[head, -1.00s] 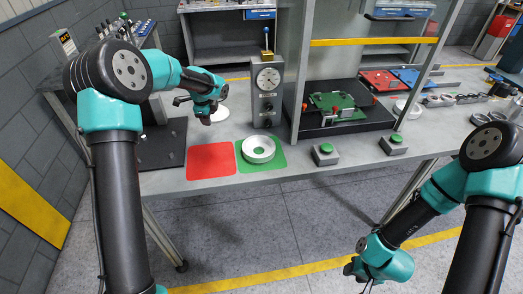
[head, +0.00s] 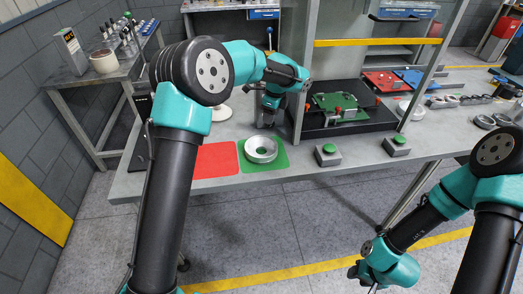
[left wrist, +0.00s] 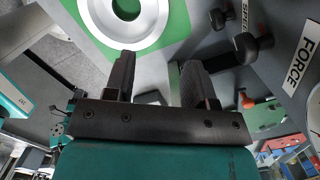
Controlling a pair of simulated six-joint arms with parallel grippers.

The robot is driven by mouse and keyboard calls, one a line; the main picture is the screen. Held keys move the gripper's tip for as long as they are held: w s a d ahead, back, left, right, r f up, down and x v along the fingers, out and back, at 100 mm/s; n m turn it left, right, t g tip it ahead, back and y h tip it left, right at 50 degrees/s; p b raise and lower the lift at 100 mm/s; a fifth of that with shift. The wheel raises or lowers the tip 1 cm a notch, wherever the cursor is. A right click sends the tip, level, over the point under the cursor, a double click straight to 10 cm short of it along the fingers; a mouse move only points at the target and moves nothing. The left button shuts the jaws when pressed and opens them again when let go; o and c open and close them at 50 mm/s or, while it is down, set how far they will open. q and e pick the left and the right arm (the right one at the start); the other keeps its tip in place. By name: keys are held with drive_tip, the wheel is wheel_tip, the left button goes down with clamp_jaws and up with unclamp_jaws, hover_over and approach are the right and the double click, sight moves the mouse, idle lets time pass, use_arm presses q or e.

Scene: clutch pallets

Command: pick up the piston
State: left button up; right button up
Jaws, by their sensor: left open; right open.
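A silver ring-shaped part (head: 261,149), seemingly the piston, lies flat on the green mat (head: 282,160) near the front of the bench. It also shows at the top of the left wrist view (left wrist: 150,32), cut off by the frame edge. My left gripper (head: 268,124) is above the bench, just behind the ring. In the left wrist view its two dark fingers (left wrist: 155,62) are apart with nothing between them, just short of the ring's rim. My right gripper (head: 374,284) hangs low in front of the bench, its fingers small in view.
A red mat (head: 216,160) lies left of the green one. Two green-button boxes (head: 328,154) stand to the right. A black fixture with a green plate (head: 340,106) is behind them, beside a frame post (head: 303,70). The force gauge is mostly hidden behind my left arm.

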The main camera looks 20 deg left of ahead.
use_arm(q)
hover_over(267, 137)
drive_tip(key=shift+s+d+f, duration=0.1)
drive_tip(key=shift+d+f, duration=0.1)
drive_tip(key=shift+f, duration=1.4)
drive_tip(key=shift+s+d+f, duration=0.1)
drive_tip(key=shift+d+f, duration=0.1)
drive_tip(key=shift+f, duration=1.35)
drive_tip(key=shift+w+a+f, duration=0.1)
drive_tip(key=shift+a+f, duration=0.1)
drive_tip(key=shift+f, duration=1.1)
drive_tip(key=shift+w+a+f, duration=0.1)
drive_tip(key=shift+a+f, duration=0.05)
drive_tip(key=shift+f, duration=1.15)
drive_tip(key=shift+c, duration=0.3)
clamp_jaws()
drive_tip(key=shift+r, duration=0.1)
